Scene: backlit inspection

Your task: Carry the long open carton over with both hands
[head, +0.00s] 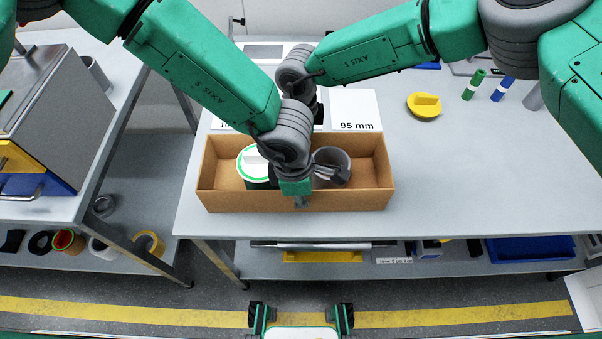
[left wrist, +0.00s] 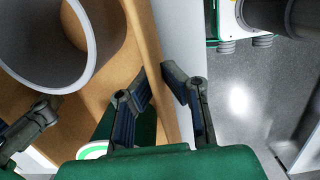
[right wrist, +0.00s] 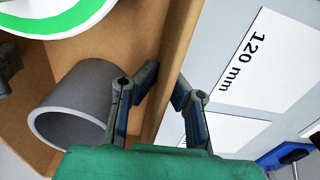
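The long open carton (head: 370,198) is brown and stands on the grey table. It holds a white and green round item (head: 250,160) on the left and a grey tube (head: 335,160) near the middle. My left gripper (head: 298,200) is at the near long wall; in the left wrist view its fingers (left wrist: 158,80) straddle the wall and appear closed on it. My right gripper (right wrist: 166,80) has its fingers on both sides of the far wall, which fills the gap between them. In the head view my arms mostly hide the right gripper.
Flat label cards, one reading 95 mm (head: 355,108), lie behind the carton. A yellow round item (head: 424,105) and green and blue cylinders (head: 473,84) stand farther right. A second table (head: 60,205) stands left across a gap.

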